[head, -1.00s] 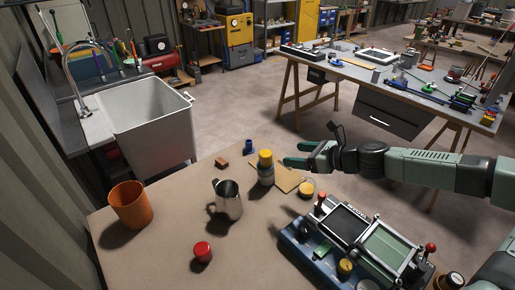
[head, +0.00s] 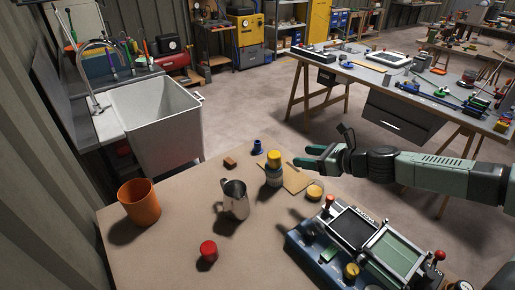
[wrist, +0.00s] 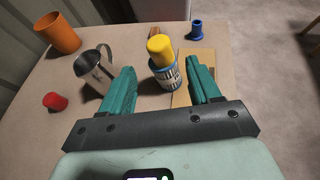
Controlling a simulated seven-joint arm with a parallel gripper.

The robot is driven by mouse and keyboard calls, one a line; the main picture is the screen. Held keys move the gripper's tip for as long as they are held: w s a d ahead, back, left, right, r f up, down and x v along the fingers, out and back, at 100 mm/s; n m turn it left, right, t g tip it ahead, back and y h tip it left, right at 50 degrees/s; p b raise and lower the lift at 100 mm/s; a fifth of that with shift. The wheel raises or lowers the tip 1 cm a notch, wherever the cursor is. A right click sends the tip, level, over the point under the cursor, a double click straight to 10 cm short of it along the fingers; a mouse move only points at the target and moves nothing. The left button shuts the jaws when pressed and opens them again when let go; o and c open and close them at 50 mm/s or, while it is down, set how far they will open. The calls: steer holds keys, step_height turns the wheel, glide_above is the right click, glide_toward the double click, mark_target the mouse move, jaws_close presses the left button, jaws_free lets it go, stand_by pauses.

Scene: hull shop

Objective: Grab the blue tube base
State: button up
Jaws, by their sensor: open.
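The blue tube base (head: 257,147), a small blue piece with a wider foot, stands upright near the table's far edge. In the wrist view it is at the top right (wrist: 196,30), beyond the right finger. My gripper (head: 304,156) is open and empty, above the table's far right side, to the right of the tube base and apart from it. In the wrist view my gripper's two teal fingers (wrist: 160,67) frame a yellow-topped, labelled bottle (wrist: 167,74), which stands below and beyond them.
The bottle stands beside a flat tan board (head: 296,180). A steel pitcher (head: 235,203), an orange cup (head: 139,204), a red-topped item (head: 208,251) and a small brown block (head: 230,162) share the table (head: 170,262). A framed fixture (head: 350,235) fills the front right. Bare table lies front left.

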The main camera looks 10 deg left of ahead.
steer(key=shift+r, duration=0.15)
step_height(320, 180, up, 4)
steer(key=r, duration=0.1)
steer(key=w+a+f+m+t+h, duration=0.2)
steer(key=w+a+f+m+h, duration=0.1)
steer(key=w+a+m+h, duration=0.25)
steer(key=w+a+f+m+t+h, duration=0.2)
steer(key=w+a+f+m+h, duration=0.15)
steer(key=w+a, duration=0.4)
steer(key=s+a+r+m+t+h, duration=0.2)
steer(key=a+r+m+h, duration=0.35)
steer(key=a+r, duration=0.2)
glide_toward(256, 143)
steer(key=x, duration=0.2)
steer(key=shift+w+d+f, duration=0.15)
steer(key=shift+w+f, duration=0.1)
steer(key=shift+f, duration=0.05)
steer(key=shift+x, duration=3.1)
steer(key=shift+r, duration=0.1)
